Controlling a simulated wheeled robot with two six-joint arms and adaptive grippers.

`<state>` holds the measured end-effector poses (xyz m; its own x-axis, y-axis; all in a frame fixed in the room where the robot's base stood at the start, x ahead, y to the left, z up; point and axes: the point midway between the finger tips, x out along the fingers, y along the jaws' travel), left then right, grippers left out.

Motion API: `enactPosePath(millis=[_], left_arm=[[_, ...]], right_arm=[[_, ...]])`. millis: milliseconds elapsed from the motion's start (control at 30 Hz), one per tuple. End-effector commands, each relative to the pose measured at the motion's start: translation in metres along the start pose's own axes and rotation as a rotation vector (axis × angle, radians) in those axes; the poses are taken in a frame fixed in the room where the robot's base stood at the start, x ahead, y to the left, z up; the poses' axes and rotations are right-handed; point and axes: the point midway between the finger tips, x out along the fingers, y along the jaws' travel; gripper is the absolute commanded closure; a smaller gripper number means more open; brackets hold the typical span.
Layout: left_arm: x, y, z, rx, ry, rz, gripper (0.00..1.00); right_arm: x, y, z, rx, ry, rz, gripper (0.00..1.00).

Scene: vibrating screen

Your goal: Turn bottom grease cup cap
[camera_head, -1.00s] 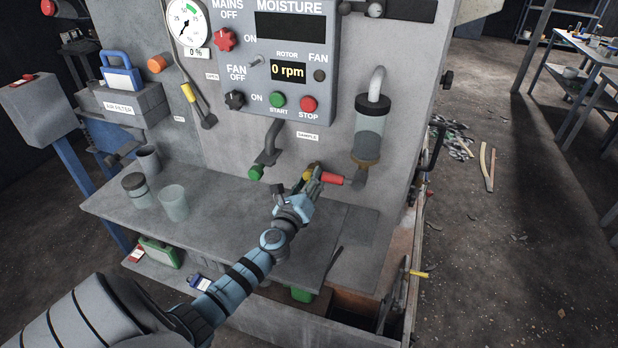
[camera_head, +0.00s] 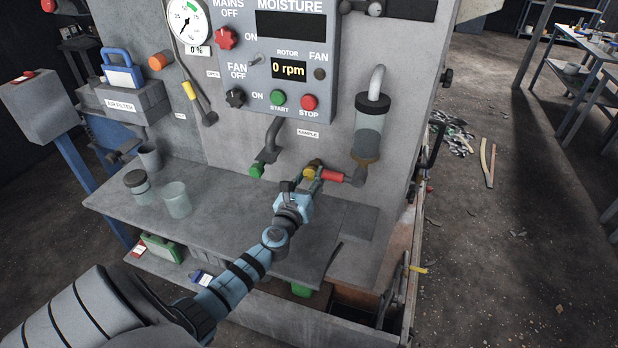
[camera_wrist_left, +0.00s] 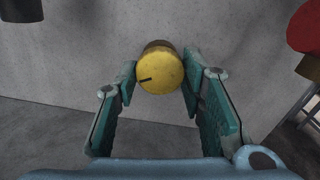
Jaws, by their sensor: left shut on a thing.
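The yellow grease cup cap (camera_head: 309,173) sits on the front of the grey machine, below the SAMPLE label. In the left wrist view the round cap (camera_wrist_left: 160,74) shows a short dark mark at its left, with a brown part behind it. My left gripper (camera_head: 314,178) is at the cap, its arm coming in from the lower left. In the left wrist view the green fingers (camera_wrist_left: 160,82) stand on either side of the cap, shut on it. In the head view the fingers hide part of the cap. My right gripper is not in view.
A red handle (camera_head: 332,177) is close to the right of the cap. A green-tipped spout (camera_head: 257,170) is to its left, and a glass oil cup (camera_head: 369,127) is above right. Jars (camera_head: 177,200) stand on the shelf (camera_head: 230,215) below.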

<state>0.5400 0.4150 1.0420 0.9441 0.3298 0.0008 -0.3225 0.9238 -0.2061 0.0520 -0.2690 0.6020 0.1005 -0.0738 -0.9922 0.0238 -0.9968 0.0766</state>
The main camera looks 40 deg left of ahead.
Motion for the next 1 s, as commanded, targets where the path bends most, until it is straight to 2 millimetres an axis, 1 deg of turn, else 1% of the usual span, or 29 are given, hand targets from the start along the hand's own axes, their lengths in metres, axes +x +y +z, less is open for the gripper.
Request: enactPosePath(millis=[67, 100, 167, 200, 233, 500, 600, 667, 900, 1000], left_arm=[[-0.001, 0.001, -0.004, -0.001, 0.007, 0.001, 0.92], [-0.001, 0.001, -0.004, -0.001, 0.007, 0.001, 0.61], [-0.001, 0.001, -0.003, -0.001, 0.006, 0.001, 0.51], [-0.001, 0.001, -0.003, -0.001, 0.006, 0.001, 0.45], [-0.001, 0.001, -0.003, -0.001, 0.005, 0.001, 0.43], [-0.001, 0.0, -0.001, -0.001, 0.002, 0.0, 0.43], [-0.009, 0.0, -0.002, -0.002, 0.003, -0.001, 0.43], [-0.019, 0.0, -0.002, -0.001, 0.003, -0.001, 0.43], [-0.086, 0.0, -0.002, -0.001, 0.006, -0.001, 0.43], [-0.107, 0.001, -0.002, -0.001, 0.006, 0.0, 0.43]], right_arm=[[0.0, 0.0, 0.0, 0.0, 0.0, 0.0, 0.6], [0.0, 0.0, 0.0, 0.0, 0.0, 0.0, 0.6], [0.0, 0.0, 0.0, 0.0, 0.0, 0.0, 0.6], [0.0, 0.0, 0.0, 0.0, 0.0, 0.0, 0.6], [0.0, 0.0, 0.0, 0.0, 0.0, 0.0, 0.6], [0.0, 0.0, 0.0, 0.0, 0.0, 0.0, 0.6], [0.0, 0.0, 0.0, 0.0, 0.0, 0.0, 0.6], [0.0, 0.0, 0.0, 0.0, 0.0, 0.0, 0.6], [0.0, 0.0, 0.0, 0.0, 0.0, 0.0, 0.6], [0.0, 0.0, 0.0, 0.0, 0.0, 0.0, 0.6]])
